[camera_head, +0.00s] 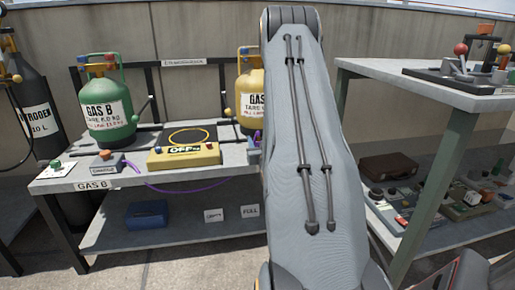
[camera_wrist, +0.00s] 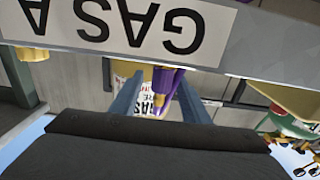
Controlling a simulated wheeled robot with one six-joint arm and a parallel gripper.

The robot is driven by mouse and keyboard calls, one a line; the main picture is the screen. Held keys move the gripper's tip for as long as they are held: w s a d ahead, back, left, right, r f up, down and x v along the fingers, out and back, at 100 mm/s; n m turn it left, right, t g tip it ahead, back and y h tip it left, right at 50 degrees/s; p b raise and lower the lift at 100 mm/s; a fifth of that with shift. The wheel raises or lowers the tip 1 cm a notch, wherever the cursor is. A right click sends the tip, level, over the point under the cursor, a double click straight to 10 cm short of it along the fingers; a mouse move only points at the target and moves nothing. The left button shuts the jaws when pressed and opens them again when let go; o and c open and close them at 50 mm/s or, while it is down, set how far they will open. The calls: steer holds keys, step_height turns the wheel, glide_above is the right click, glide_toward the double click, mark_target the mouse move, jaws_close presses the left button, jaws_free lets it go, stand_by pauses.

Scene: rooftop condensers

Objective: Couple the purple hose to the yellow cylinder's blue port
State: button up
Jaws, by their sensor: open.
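The yellow cylinder (camera_head: 248,88), with a "GAS" label, stands on the bench and is partly hidden behind my arm. Part of its label shows upside down in the wrist view (camera_wrist: 150,104). The purple hose (camera_head: 187,189) sags below the bench top. A purple piece (camera_head: 256,138) shows by the cylinder's base; in the wrist view a purple part (camera_wrist: 169,80) appears between my fingers, in front of the cylinder. My gripper (camera_wrist: 160,100) is open, its two grey-blue fingers apart; whether the purple part lies within the jaws is unclear. I cannot make out the blue port.
The "GAS A" plate (camera_wrist: 150,28) on the bench edge is close to my gripper. A green cylinder (camera_head: 107,110), a yellow meter box (camera_head: 184,154) and a grey "CHARGE" box (camera_head: 106,163) stand on the bench. Another table (camera_head: 450,95) stands to the right.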

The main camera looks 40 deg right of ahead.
steer(key=shift+b+x, duration=0.4)
steer(key=shift+x, duration=1.3)
jaws_close()
